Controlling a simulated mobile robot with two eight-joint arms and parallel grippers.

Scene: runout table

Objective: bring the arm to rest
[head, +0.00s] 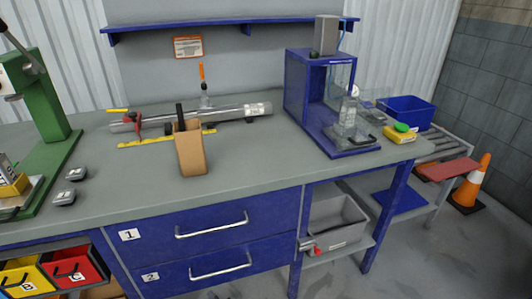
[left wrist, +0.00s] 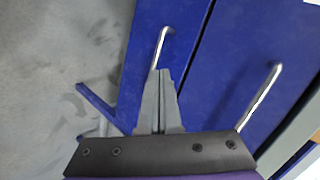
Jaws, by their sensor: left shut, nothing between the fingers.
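My left gripper (left wrist: 160,80) shows in the left wrist view with its two grey fingers together and nothing between them. Its fingertips appear in front of the blue drawer fronts, by the end of one metal handle (left wrist: 161,46); I cannot tell whether they touch it. A second handle (left wrist: 262,96) is to the right. My right gripper is in neither view.
Drawer 1 (head: 150,228) is shut. Red and yellow bins are at lower left. A traffic cone (head: 471,182) stands right.

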